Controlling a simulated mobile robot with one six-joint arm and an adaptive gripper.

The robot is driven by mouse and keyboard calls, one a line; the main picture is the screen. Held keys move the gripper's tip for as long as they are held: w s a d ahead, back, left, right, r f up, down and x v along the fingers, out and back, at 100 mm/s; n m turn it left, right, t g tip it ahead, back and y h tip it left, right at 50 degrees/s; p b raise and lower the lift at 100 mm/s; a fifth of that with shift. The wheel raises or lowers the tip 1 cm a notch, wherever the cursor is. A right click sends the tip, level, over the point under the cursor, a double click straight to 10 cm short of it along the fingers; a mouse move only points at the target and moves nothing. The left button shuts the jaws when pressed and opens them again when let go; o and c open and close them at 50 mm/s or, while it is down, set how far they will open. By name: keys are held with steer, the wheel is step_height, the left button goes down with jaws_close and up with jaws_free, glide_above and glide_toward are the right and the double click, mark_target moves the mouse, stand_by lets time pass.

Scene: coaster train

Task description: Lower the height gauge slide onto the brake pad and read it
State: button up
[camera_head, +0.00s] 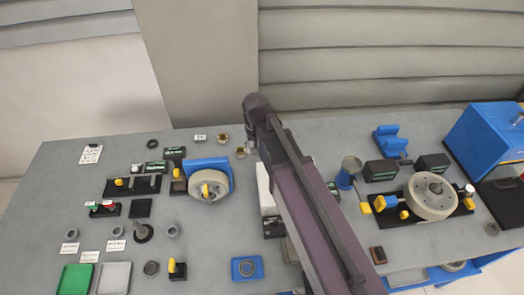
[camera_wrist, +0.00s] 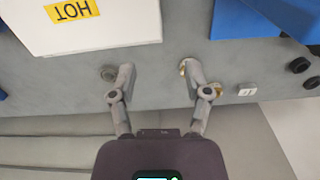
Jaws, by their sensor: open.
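My gripper (camera_wrist: 156,69) is open and empty in the wrist view, its two fingers apart over the grey bench. A brass ring (camera_wrist: 184,68) lies at the right fingertip and a grey round part (camera_wrist: 108,72) beside the left one. I cannot tell whether they touch. In the head view, my arm hides the gripper. A dark post on a round base (camera_head: 142,232) stands at the left of the bench; I cannot tell if it is the height gauge. I cannot pick out the brake pad or the gauge slide for certain.
A white box marked HOT (camera_wrist: 90,28) stands close to my fingers. A blue fixture with a grey disc (camera_head: 208,184) is left of my arm. A large grey wheel (camera_head: 432,196) and a blue machine (camera_head: 486,138) stand at right. Green (camera_head: 75,279) and grey (camera_head: 114,278) trays lie front left.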

steer(key=shift+s+d+f, duration=0.15)
steer(key=shift+d, duration=0.85)
steer(key=shift+s+d+f, duration=0.1)
steer(key=shift+d, duration=0.25)
steer(key=shift+m, duration=0.3)
steer(key=s+d+f+b, duration=0.1)
steer(key=s+d, duration=0.1)
steer(key=d, duration=0.3)
steer(key=s+d+f+b, duration=0.1)
steer(key=s+d, duration=0.1)
steer(key=d, duration=0.3)
steer(key=s+d+f+b, duration=0.1)
steer(key=s+d, duration=0.1)
steer(key=d, duration=0.4)
steer(key=shift+s+d+f+b, duration=0.1)
steer(key=shift+s+f+b, duration=0.1)
steer(key=shift+s+b, duration=0.15)
steer(key=shift+w, duration=0.1)
